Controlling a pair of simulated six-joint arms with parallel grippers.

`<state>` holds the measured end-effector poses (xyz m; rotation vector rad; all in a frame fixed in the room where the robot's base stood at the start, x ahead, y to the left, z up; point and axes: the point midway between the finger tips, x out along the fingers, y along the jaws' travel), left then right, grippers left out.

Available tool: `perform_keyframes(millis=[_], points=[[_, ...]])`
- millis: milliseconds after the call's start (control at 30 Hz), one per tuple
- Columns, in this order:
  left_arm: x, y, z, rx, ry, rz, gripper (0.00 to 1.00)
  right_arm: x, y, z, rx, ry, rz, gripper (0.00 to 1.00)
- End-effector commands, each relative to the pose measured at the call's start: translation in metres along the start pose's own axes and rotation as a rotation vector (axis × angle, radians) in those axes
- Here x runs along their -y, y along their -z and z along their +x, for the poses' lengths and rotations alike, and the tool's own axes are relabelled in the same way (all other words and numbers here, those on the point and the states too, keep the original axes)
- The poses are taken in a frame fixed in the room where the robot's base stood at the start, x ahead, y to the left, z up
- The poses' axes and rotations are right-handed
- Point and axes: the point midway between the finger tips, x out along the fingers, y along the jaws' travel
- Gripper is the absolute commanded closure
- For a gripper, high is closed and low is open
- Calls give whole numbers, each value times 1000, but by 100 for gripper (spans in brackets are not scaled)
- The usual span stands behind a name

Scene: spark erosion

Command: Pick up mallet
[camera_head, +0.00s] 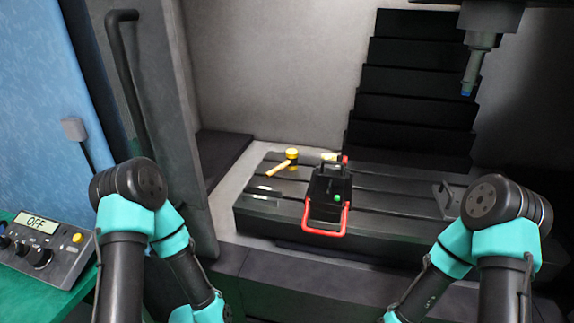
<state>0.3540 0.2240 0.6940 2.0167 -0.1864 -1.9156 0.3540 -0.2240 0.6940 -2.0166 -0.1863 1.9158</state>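The mallet (281,168) lies on the dark slotted machine table, left of the black vise. It has a yellow and black head (291,155) at its far right end and a light wooden handle pointing to the near left. My left and right arms reach down from the lower left and lower right. Both grippers are outside the picture, below its lower edge, so their state is hidden. Neither arm touches the mallet.
A black vise (327,186) with a red handle (326,231) stands on the slotted table (385,230). A spindle (475,65) hangs above at the right. An open door with a black bar (125,70) and a control box (45,248) reading OFF are at the left.

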Motion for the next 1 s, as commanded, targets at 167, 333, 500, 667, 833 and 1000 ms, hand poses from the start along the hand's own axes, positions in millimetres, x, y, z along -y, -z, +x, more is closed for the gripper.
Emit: perform_keyframes(millis=[167, 333, 500, 667, 833, 1000], points=[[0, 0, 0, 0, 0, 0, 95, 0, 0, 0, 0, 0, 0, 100], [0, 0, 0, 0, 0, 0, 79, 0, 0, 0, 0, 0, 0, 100], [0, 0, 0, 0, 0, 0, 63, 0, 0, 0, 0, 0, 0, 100], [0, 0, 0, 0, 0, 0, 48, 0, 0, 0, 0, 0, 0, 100], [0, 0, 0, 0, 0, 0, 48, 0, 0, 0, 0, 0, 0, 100], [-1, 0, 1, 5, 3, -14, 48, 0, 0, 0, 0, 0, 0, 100]])
